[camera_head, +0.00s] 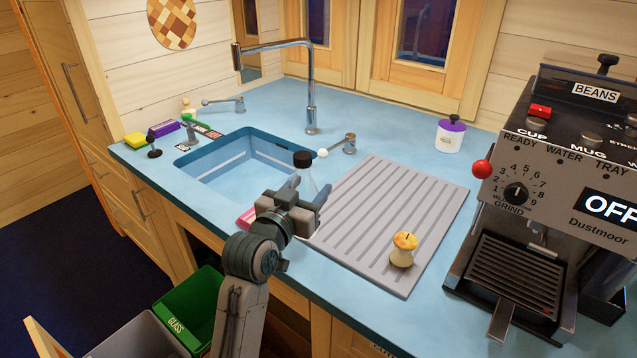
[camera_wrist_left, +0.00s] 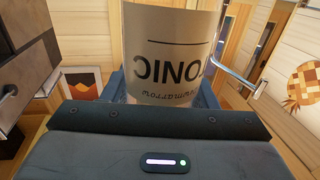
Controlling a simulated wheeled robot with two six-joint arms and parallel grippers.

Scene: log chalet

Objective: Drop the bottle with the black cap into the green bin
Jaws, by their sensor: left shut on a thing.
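The bottle with the black cap (camera_head: 304,180) is clear and stands roughly upright at the front edge of the blue counter, by the sink. My left gripper (camera_head: 294,198) is shut on it; the gripper hides its lower part. In the left wrist view the bottle (camera_wrist_left: 165,50) fills the top middle, with a pale label printed in dark letters, between the blue fingers. I cannot tell whether its base touches the counter. The green bin (camera_head: 190,312), marked GLASS, is in the pulled-out drawer below the counter, left of my left arm. My right gripper is not in view.
A grey bin (camera_head: 140,338) sits beside the green one. The sink (camera_head: 240,160) is behind the bottle. A coffee machine (camera_head: 550,190) takes up the right side. A pink item (camera_head: 246,218) lies by the gripper.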

